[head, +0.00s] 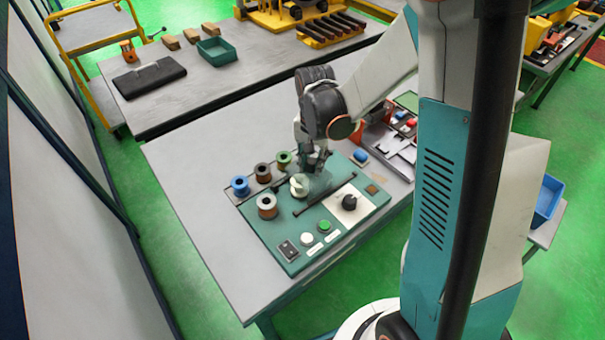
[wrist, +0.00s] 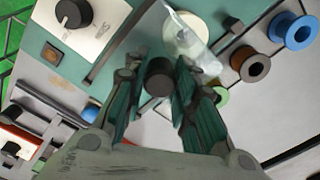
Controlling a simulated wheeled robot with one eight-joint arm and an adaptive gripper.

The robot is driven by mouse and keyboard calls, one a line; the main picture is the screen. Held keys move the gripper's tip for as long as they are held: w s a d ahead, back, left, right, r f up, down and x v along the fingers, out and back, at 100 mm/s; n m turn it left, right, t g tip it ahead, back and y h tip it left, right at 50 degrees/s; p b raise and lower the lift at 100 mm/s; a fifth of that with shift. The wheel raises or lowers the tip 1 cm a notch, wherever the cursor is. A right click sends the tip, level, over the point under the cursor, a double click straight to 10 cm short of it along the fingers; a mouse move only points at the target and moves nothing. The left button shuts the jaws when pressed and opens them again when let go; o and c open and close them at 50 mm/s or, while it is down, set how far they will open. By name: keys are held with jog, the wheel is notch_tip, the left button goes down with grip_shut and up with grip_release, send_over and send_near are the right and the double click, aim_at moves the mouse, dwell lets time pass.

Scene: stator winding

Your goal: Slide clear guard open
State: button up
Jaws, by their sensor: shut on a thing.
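The clear guard (wrist: 197,48) shows in the wrist view as a see-through panel just beyond my fingers, over part of a pale round part (wrist: 184,24). In the head view it is faint, and the pale round part (head: 299,187) sits on the green machine panel (head: 290,222). My gripper (head: 318,162) reaches down over the back of this panel. In the wrist view my gripper (wrist: 157,88) is shut on a dark round knob (wrist: 159,72), which looks like the guard's handle. A dark rail (head: 325,195) runs across the panel. How the knob joins the guard is hidden.
A blue spool (head: 240,185), brown spool (head: 263,171) and green spool (head: 284,158) stand left of my gripper; a copper spool (head: 267,204) is nearer. A black dial (head: 349,202) and green button (head: 324,226) stick up. A parts tray (head: 388,148) lies at right.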

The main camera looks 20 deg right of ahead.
jog(key=w+d, duration=0.2)
jog(key=d, duration=0.5)
jog(key=shift+w+b, duration=0.15)
jog(key=shift+b, duration=0.2)
jog(key=o, duration=0.8)
jog(key=shift+r, duration=0.15)
notch_tip(320, 180, up, 6)
jog(key=p, duration=0.4)
dwell(0.5)
jog(key=shift+a, duration=0.1)
